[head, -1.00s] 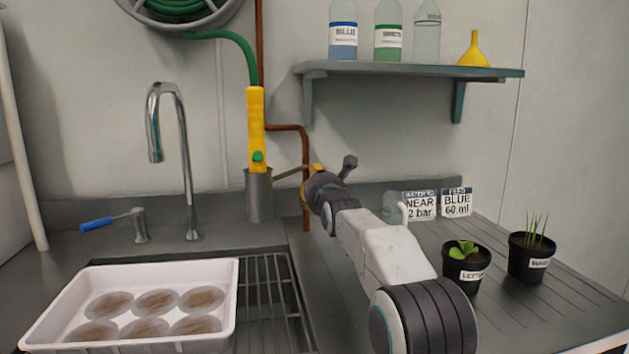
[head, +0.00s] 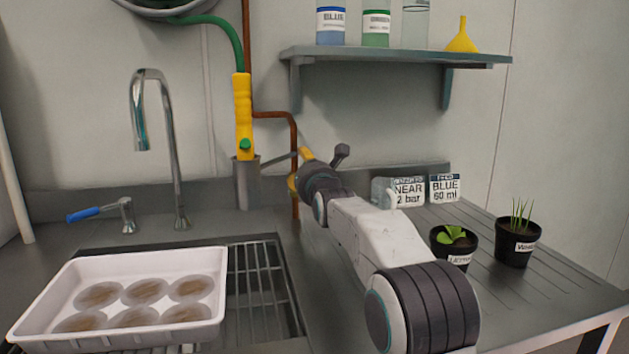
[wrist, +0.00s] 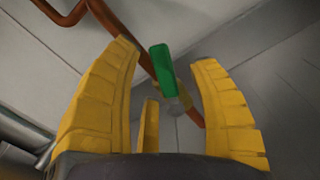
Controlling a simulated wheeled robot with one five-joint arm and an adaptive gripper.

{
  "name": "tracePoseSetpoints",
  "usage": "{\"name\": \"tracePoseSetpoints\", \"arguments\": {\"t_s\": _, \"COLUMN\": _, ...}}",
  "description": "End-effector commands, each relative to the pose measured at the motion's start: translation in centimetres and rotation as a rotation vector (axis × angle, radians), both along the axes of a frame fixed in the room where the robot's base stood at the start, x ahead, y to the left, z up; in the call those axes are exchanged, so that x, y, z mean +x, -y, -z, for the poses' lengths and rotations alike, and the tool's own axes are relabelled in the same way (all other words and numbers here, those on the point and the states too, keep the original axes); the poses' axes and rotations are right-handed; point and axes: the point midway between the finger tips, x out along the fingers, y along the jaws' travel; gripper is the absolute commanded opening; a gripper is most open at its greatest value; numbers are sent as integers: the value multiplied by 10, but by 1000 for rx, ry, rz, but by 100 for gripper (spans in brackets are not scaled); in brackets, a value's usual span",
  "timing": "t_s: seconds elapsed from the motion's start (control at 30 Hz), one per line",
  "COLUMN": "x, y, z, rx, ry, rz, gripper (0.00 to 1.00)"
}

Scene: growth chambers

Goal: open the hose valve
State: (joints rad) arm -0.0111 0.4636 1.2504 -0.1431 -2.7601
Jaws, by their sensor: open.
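The hose valve shows in the wrist view as a green handle (wrist: 163,70) on a brassy fitting on the copper pipe (wrist: 135,55). The handle lies between the tips of my gripper's yellow fingers (wrist: 166,62), apart from both. The gripper is open and empty. In the head view my gripper (head: 300,168) is in front of the lower copper pipe (head: 294,140), and the valve is hidden behind it. A green hose (head: 228,32) runs down into a yellow hose wand (head: 243,115), which stands in a grey holder (head: 246,190).
A chrome tap (head: 172,150) with a blue lever stands left. A white tray (head: 60,258) of several dishes sits over the sink. Two potted plants (head: 455,247) (head: 517,250) and label cards (head: 408,191) are right. A shelf (head: 400,56) with bottles and a funnel hangs above.

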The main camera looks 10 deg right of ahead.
Motion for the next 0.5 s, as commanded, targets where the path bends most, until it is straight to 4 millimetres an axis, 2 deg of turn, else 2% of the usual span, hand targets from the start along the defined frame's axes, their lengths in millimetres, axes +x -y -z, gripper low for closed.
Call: {"name": "tracePoseSetpoints", "arguments": {"t_s": 0.5, "x": -69, "y": 1, "z": 0, "rx": 0, "ry": 1, "rz": 0, "gripper": 54}}
